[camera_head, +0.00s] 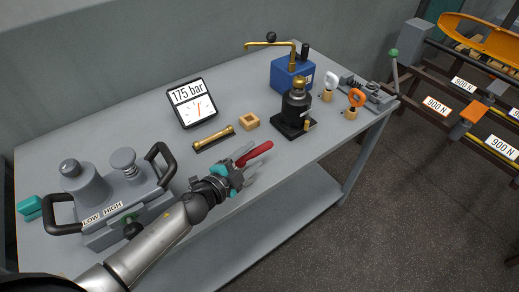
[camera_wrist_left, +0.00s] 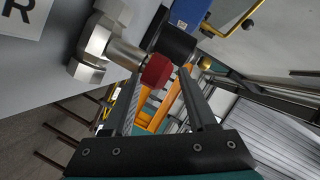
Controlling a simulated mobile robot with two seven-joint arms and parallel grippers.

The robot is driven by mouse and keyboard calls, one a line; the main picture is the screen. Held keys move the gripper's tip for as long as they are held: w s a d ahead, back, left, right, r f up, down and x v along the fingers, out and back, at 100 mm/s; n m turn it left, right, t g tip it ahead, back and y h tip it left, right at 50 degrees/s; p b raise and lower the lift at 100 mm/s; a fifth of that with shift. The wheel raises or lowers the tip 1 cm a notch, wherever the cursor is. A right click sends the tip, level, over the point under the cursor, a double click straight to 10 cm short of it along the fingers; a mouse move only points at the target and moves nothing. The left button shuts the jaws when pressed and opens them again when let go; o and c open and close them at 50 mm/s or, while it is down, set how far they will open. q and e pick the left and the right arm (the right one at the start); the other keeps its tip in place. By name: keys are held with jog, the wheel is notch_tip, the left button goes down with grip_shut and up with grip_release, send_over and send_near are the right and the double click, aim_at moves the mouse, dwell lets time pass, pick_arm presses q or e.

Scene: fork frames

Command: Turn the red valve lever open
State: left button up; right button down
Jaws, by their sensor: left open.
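The red valve lever (camera_head: 256,153) shows just past my left gripper in the head view, pointing up and right over the bench's front edge. My left gripper (camera_head: 246,167) is open, its fingers near the lever's lower-left part; the hand hides the valve body. In the left wrist view, the red lever (camera_wrist_left: 157,71) shows end-on between the fingertips of my left gripper (camera_wrist_left: 160,82), beside a grey metal fitting (camera_wrist_left: 92,45). I cannot tell whether a finger touches it. My right gripper is in neither view.
On the grey bench (camera_head: 120,122) stand a gauge reading 175 bar (camera_head: 192,103), a brass bar (camera_head: 214,138), a wooden block (camera_head: 249,121), a black jack (camera_head: 296,108), a blue box (camera_head: 290,75) and a grey two-handled unit (camera_head: 100,200).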

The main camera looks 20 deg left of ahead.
aim_at(259, 150)
pick_arm(q)
jog(key=shift+x, duration=2.15)
jog(key=shift+c, duration=0.2)
grip_shut()
